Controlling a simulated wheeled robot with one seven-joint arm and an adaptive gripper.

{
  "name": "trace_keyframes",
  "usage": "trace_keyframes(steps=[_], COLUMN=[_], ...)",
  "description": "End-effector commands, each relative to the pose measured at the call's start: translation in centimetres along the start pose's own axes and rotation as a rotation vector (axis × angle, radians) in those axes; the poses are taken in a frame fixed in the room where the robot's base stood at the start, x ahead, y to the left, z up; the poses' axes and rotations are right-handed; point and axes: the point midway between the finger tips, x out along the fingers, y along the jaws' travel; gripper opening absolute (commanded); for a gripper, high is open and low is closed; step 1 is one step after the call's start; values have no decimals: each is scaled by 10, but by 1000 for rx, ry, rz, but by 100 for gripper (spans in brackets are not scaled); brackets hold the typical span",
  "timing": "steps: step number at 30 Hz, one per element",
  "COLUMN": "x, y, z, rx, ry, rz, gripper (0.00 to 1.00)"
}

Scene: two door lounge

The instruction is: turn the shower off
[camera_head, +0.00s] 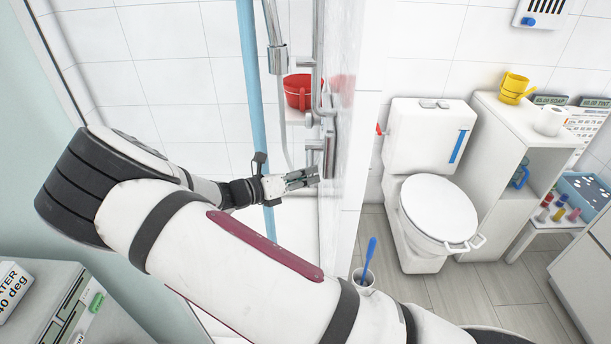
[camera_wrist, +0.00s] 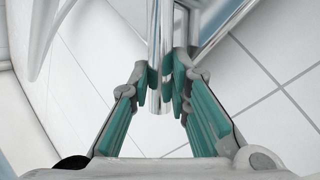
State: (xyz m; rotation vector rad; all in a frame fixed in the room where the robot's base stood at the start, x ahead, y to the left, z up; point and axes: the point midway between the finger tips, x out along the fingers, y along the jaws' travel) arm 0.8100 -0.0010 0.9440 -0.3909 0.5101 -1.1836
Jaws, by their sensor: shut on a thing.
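The chrome shower fitting (camera_head: 329,152) is on the wall of the shower stall in the head view, with a hand shower (camera_head: 278,60) and hose above it. My gripper (camera_head: 314,176) reaches in from the left at the fitting's lower end. In the wrist view, my gripper's teal-padded fingers (camera_wrist: 162,82) are shut on a chrome bar (camera_wrist: 160,35) of the fitting, one finger on each side. The bar's lower end shows between the fingers. I cannot tell from the head view which part of the fitting it is. No running water can be made out.
A light blue pole (camera_head: 250,80) stands close to my wrist. A red bucket (camera_head: 298,90) sits on a ledge behind the fitting. A wall edge (camera_head: 355,130) separates the shower from the toilet (camera_head: 437,205) and white shelf (camera_head: 508,125) at right.

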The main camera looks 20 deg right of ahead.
Motion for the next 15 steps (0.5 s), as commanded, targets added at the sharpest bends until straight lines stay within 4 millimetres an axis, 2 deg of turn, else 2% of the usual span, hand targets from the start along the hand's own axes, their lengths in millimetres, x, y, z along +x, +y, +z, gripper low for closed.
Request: trace_keyframes(steps=[15], x=[21], y=[35], z=[-1], rx=[372], ry=[-261], rz=[-90], gripper=[0])
